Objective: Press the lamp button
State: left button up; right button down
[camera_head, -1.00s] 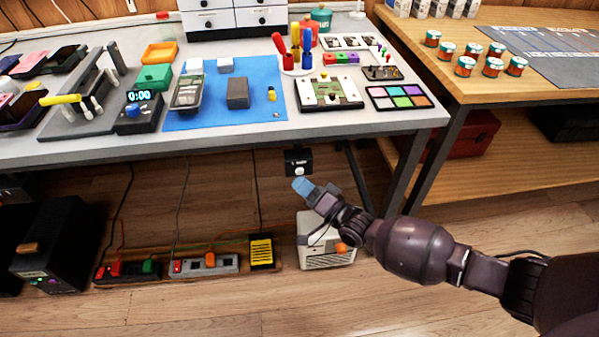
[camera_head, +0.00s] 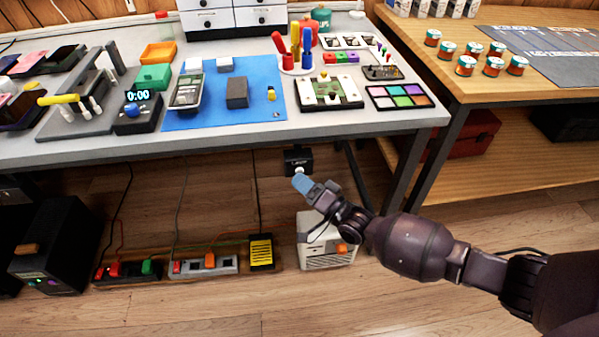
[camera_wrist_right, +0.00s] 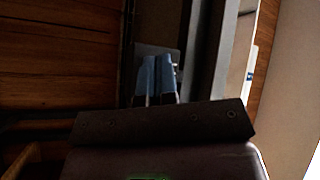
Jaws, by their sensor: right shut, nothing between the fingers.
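A small black switch box (camera_head: 297,157) hangs under the front edge of the grey workbench, with a light label on its front. Its round white button (camera_head: 299,171) shows at the lower part of the box, partly covered by my fingertips. My right gripper (camera_head: 301,183) is shut and empty, its blue fingertips just below and at the button; whether they touch it I cannot tell. In the right wrist view the two blue fingers (camera_wrist_right: 157,77) lie together in front of a grey plate-like surface (camera_wrist_right: 150,50). My left gripper is not in view.
The workbench (camera_head: 230,135) overhangs the switch box, and a table leg (camera_head: 405,178) stands to the right. A white box-shaped device (camera_head: 327,258) stands on the floor below my gripper. Power strips (camera_head: 205,264) lie on the floor at left.

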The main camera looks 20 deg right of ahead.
jog(key=shift+s, duration=0.1)
pick_arm(q)
jog(key=shift+p, duration=0.3)
pick_arm(e)
jog(key=shift+s+a+f, duration=0.1)
jog(key=shift+s+a, duration=0.15)
jog(key=shift+s, duration=0.5)
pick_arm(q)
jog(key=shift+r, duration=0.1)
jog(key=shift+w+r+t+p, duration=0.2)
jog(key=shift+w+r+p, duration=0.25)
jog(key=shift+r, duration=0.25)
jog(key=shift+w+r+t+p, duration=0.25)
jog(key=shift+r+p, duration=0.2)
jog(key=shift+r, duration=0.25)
pick_arm(e)
jog(key=shift+s+a, duration=0.25)
jog(key=shift+s, duration=0.7)
jog(key=shift+s+a, duration=0.3)
jog(key=shift+s, duration=0.65)
jog(key=shift+s+a, duration=0.25)
jog(key=shift+s, duration=0.7)
jog(key=shift+s, duration=0.1)
